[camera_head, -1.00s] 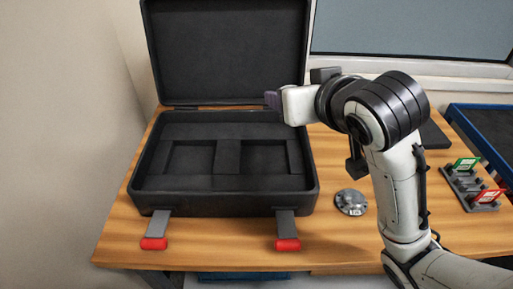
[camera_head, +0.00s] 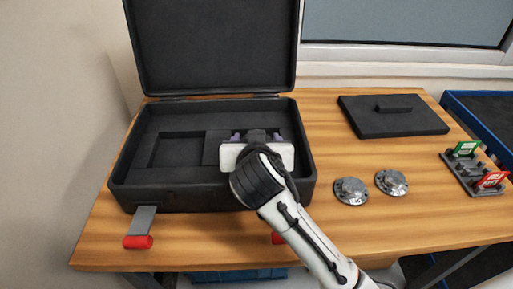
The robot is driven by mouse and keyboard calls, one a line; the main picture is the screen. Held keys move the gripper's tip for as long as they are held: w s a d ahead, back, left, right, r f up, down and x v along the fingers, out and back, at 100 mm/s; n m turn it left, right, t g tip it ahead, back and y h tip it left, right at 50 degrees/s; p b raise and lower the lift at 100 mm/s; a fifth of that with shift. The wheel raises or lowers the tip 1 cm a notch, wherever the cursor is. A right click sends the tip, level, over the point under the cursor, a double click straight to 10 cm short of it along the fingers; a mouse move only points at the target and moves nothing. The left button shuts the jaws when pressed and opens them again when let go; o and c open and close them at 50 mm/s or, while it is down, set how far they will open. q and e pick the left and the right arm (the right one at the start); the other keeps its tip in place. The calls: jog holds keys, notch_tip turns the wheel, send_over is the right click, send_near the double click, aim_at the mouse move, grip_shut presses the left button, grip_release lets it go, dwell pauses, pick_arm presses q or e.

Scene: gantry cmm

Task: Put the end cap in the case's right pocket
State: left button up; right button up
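The open black case (camera_head: 123,180) stands on the wooden table with its lid up. Its left pocket (camera_head: 178,150) is visible and empty. My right gripper (camera_head: 257,137) is over the case's right pocket, and the hand covers most of that pocket. Its two purple fingers show wide apart at the far edge of the white hand. Their tips, and anything between them, are hidden. Two round grey metal caps, a left one (camera_head: 351,190) and a right one (camera_head: 391,182), lie on the table right of the case. My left gripper is out of view.
A black plate with a handle (camera_head: 380,122) lies at the back right. A grey rack (camera_head: 464,172) with green and red tags stands at the right edge. A red-ended latch (camera_head: 138,241) hangs at the case's front left. The table front right is clear.

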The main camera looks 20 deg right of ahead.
notch_tip(320, 180, down, 2)
jog(key=shift+f, duration=0.1)
jog(key=shift+f, duration=0.1)
jog(key=o, duration=0.9)
jog(key=shift+f, duration=0.1)
